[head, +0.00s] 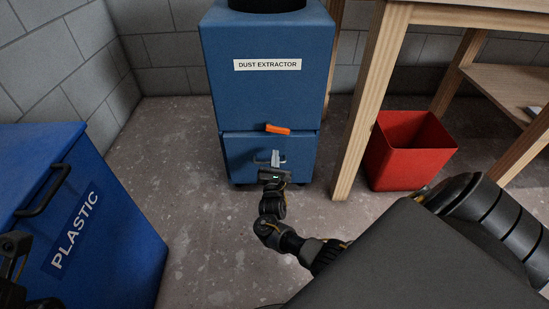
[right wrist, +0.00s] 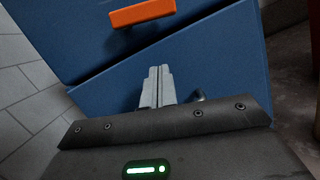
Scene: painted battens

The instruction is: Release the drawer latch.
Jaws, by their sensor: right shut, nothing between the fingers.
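The orange latch (head: 278,129) is a short bar on the front of the blue dust extractor, by the seam above the drawer (head: 240,148). It lies nearly level, its right end slightly lower. It also shows at the top of the right wrist view (right wrist: 142,14), apart from my fingers. My right gripper (head: 275,156) is shut and empty, in front of the drawer and below the latch. Its closed fingertips (right wrist: 158,72) point at the drawer front. They partly hide the drawer's bar handle (head: 260,161); contact cannot be told. My left gripper (head: 14,256) shows partly at the left edge.
A blue bin marked PLASTIC (head: 110,215) stands at the left. A wooden table leg (head: 362,110) and a red bin (head: 405,155) stand right of the dust extractor (head: 262,95). Bare floor (head: 180,160) lies between the blue bin and the extractor.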

